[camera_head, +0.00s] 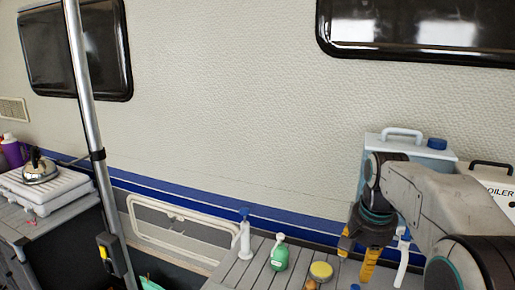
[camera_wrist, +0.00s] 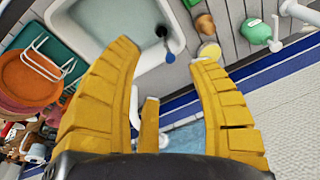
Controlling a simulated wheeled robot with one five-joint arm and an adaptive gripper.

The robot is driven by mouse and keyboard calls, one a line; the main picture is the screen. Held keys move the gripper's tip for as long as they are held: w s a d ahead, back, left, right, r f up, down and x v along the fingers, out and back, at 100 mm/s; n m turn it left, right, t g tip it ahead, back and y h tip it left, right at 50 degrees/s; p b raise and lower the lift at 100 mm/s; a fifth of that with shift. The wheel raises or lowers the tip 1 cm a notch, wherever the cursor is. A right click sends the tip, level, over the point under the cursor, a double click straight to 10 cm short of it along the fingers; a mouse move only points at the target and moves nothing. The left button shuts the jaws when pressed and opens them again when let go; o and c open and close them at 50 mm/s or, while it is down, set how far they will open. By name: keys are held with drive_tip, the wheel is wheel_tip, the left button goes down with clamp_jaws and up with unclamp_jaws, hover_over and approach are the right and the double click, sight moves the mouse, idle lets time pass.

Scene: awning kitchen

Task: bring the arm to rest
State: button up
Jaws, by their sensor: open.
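My gripper (camera_head: 357,256) hangs at the lower right of the head view, at the end of my grey arm, with its yellow fingers pointing down over the far part of the counter (camera_head: 237,275). In the wrist view my gripper (camera_wrist: 165,58) shows its yellow fingers spread wide apart with nothing held between them. Past the fingers lie a pale sink (camera_wrist: 115,20) and slatted counter boards. The fingertips look apart from everything there, though their exact height above the counter is hard to judge.
A green bottle (camera_head: 279,256), a white bottle (camera_head: 245,238) and a yellow round thing (camera_head: 321,270) stand left of my gripper. A light-blue canister (camera_head: 408,148) and a boiler box (camera_head: 494,186) stand close behind my arm. A pole (camera_head: 88,120) rises at left.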

drive_tip(key=s+a+f+n, duration=0.1)
drive_tip(key=s+n, duration=0.1)
drive_tip(key=s, duration=0.5)
drive_tip(key=s+a+f+n+t, duration=0.1)
drive_tip(key=s+a+f+n, duration=0.1)
drive_tip(key=s, duration=0.6)
drive_tip(key=s+a+f+n+t, duration=0.1)
drive_tip(key=s+a+n, duration=0.1)
drive_tip(key=s, duration=0.5)
drive_tip(key=shift+s+f+n, duration=0.15)
drive_tip(key=shift+s+n, duration=0.15)
drive_tip(key=shift+n, duration=0.5)
